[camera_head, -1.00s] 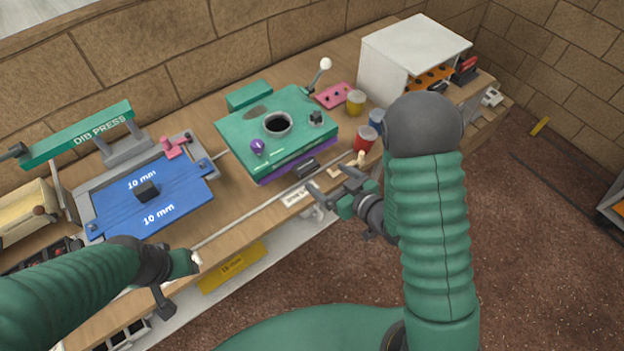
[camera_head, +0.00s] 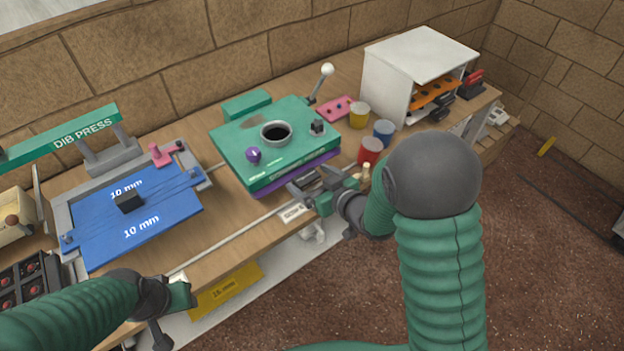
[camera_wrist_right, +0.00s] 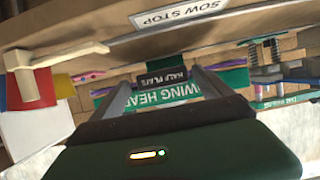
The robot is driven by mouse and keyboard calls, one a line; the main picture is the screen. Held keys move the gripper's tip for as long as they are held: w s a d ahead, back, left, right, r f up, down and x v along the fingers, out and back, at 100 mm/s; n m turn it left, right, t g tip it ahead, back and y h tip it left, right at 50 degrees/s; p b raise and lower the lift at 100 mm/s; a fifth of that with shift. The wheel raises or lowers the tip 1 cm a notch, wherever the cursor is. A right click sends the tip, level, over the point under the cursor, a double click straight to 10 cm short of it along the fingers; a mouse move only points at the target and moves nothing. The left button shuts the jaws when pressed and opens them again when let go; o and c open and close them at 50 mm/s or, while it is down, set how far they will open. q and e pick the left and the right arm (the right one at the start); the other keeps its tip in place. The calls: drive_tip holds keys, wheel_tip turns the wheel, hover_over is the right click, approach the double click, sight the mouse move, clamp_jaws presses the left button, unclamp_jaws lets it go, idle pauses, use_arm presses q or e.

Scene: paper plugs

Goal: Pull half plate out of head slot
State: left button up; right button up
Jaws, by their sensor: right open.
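The green head (camera_head: 285,135), with a round hole on top and a purple layer below, sits mid-bench. The half plate's dark front tab (camera_head: 306,180) is at its front edge, partly covered by my right gripper (camera_head: 300,190). In the right wrist view, a black "HALF PLATE" label (camera_wrist_right: 166,75) shows upside down between the two fingers of my right gripper (camera_wrist_right: 165,88), above a green label. The fingers are open, pointing at the tab; whether they touch it I cannot tell. My left gripper (camera_head: 185,290) is low at the bench's front edge, its jaw opening unclear.
A blue press plate (camera_head: 140,222) lies left of the head. A red can (camera_head: 370,152), blue can (camera_head: 384,131) and yellow can (camera_head: 359,114) stand close to its right. A white open box (camera_head: 420,62) is further right. A thin rod (camera_head: 235,237) runs along the front edge.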

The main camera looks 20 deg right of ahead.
drive_tip(key=shift+a, duration=0.5)
drive_tip(key=c, duration=0.7)
drive_tip(key=shift+d, duration=0.35)
drive_tip(key=c, duration=0.7)
drive_tip(key=o, duration=0.8)
drive_tip(key=shift+c, duration=0.2)
drive_tip(key=shift+a, duration=0.1)
drive_tip(key=c, duration=1.1)
drive_tip(key=shift+o, duration=0.2)
